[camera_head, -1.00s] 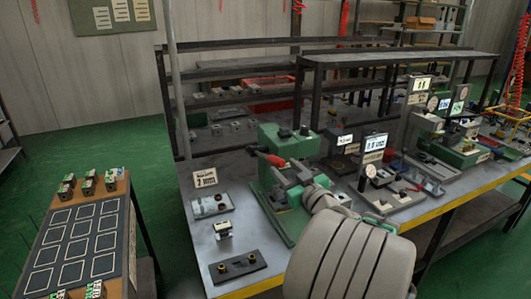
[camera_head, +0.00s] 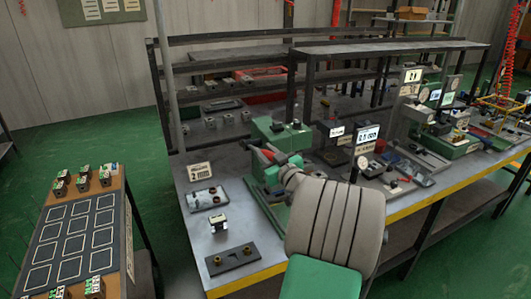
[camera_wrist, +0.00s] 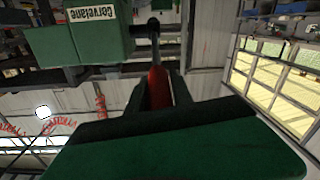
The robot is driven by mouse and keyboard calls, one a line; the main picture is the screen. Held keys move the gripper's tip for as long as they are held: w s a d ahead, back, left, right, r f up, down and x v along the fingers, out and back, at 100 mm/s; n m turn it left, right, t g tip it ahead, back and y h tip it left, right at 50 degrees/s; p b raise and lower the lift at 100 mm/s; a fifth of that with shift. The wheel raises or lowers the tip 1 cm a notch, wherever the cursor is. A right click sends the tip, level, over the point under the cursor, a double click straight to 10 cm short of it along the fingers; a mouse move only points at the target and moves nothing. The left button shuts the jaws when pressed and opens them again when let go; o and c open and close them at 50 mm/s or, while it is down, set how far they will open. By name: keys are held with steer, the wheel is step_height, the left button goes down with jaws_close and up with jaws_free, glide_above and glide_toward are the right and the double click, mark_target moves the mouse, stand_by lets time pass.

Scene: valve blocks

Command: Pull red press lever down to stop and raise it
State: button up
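A green press (camera_head: 282,134) stands on the grey bench in the head view, with its red lever (camera_head: 264,156) at its left side. In the wrist view the red lever handle (camera_wrist: 158,88) lies between the two dark fingers of my gripper (camera_wrist: 158,98). The fingers flank it closely on both sides, and it fills the gap. A dark rod with a round joint (camera_wrist: 153,27) runs from the handle toward the green press body (camera_wrist: 80,42), which bears a name label. In the head view my arm hides part of the press's lower front.
A white sign (camera_head: 199,171), a grey fixture plate (camera_head: 204,199), a small block (camera_head: 218,223) and a dark plate with two brass parts (camera_head: 234,260) lie left of the press. Displays and other stations stand to its right. A side table (camera_head: 80,235) stands at the left.

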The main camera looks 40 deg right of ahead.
jaws_close()
stand_by(1.0)
